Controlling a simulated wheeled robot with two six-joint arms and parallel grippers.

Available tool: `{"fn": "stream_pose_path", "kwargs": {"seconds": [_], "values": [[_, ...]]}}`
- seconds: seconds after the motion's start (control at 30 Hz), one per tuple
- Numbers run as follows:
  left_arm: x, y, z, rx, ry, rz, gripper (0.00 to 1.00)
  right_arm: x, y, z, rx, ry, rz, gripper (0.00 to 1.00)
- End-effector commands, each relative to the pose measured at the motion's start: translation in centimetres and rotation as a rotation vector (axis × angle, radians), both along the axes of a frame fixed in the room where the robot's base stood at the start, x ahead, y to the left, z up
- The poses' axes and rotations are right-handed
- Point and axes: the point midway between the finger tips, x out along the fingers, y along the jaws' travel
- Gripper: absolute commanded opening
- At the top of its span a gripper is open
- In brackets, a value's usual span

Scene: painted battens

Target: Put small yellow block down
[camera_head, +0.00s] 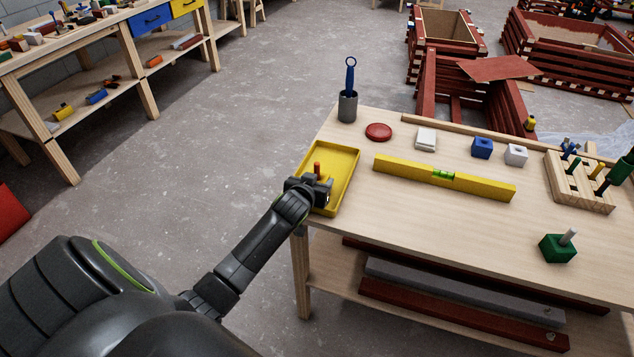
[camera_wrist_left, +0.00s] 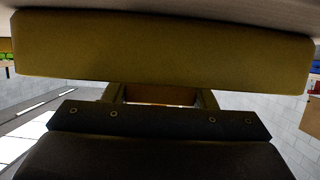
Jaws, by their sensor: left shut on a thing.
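My left gripper (camera_head: 320,188) is low over the near end of the yellow tray (camera_head: 344,172), at the table's left end. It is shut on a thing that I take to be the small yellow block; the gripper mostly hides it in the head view. An orange peg (camera_head: 317,168) stands up just beyond the fingers. In the left wrist view a broad yellow face (camera_wrist_left: 160,48) lies across the top and hides the fingertips; I cannot tell whether it is block or tray wall. Whether the block touches the tray floor is hidden. My right gripper is not in view.
On the table are a grey cup with a blue tool (camera_head: 347,107), a red disc (camera_head: 378,132), a yellow level (camera_head: 444,178), blue (camera_head: 481,148) and white (camera_head: 516,155) blocks, a peg rack (camera_head: 580,183) and a green block (camera_head: 556,250). The front middle is clear.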

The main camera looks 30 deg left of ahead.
Motion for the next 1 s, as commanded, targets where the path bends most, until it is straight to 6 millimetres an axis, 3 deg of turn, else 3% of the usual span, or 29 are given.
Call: {"fn": "stream_pose_path", "kwargs": {"seconds": [0.4, 0.43, 0.57, 1.0], "values": [[0.00, -0.02, -0.74, 0.001, -0.001, -0.001, 0.28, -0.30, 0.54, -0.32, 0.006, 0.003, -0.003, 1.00], [-0.01, -0.02, -0.68, 0.001, -0.001, 0.000, 0.53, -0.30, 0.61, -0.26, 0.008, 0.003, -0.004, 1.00], [-0.01, -0.02, -0.63, 0.001, -0.001, 0.000, 0.70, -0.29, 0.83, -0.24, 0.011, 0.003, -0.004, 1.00], [-0.47, -0.10, -0.18, 0.000, 0.000, 0.000, 0.72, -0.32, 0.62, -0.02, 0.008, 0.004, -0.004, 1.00]]}}
